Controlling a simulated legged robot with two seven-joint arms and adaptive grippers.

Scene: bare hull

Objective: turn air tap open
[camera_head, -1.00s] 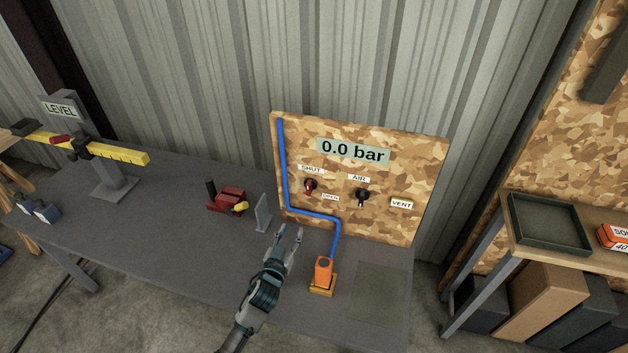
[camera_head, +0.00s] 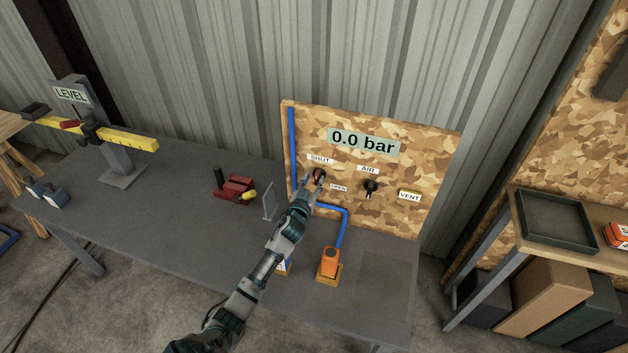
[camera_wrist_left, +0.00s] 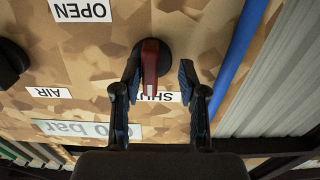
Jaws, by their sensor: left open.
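The tap with a red handle (camera_head: 320,174) is on the wood-chip panel (camera_head: 431,140), below the SHUT label (camera_head: 320,160) and left of the OPEN label (camera_head: 338,188). In the left wrist view the red handle (camera_wrist_left: 150,66) points at the SHUT label, which it partly covers. My left gripper (camera_head: 313,178) is at the tap. In the wrist view its open fingers (camera_wrist_left: 159,78) stand on either side of the handle, with a gap visible at least on the blue-hose side. The gauge display (camera_head: 363,141) reads 0.0 bar. My right gripper is not in view.
A black knob (camera_head: 370,187) under the AIR label sits to the right, near the VENT label (camera_head: 409,196). A blue hose (camera_head: 292,140) runs down the panel's left side to an orange block (camera_head: 329,262). A red device (camera_head: 235,188) stands on the grey bench.

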